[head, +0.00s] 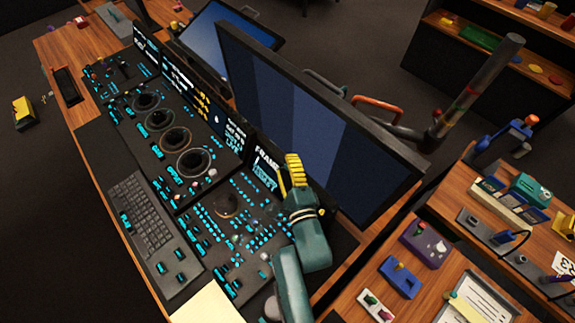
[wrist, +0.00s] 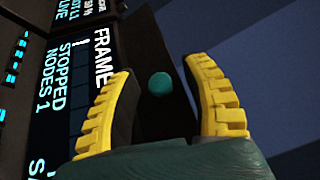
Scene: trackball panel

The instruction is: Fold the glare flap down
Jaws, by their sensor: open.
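In the wrist view a dark flat piece (wrist: 150,40), which looks like the glare flap, stands beside the lit screen marked FRAME (wrist: 60,90). A round teal knob (wrist: 160,85) sits on it. My gripper (wrist: 160,68) is open, its two yellow fingers on either side of the knob; I cannot tell whether they touch it. In the head view my gripper (head: 291,165) is at the right end of the row of small screens, in front of the large monitor. There the flap and knob cannot be made out behind the fingers.
The large monitor (head: 310,110) rises close behind my gripper. The console's trackball panel (head: 225,205) with small lit buttons lies left of my arm, with a keyboard (head: 140,220) further left. A side desk (head: 435,275) with several small objects stands at the right.

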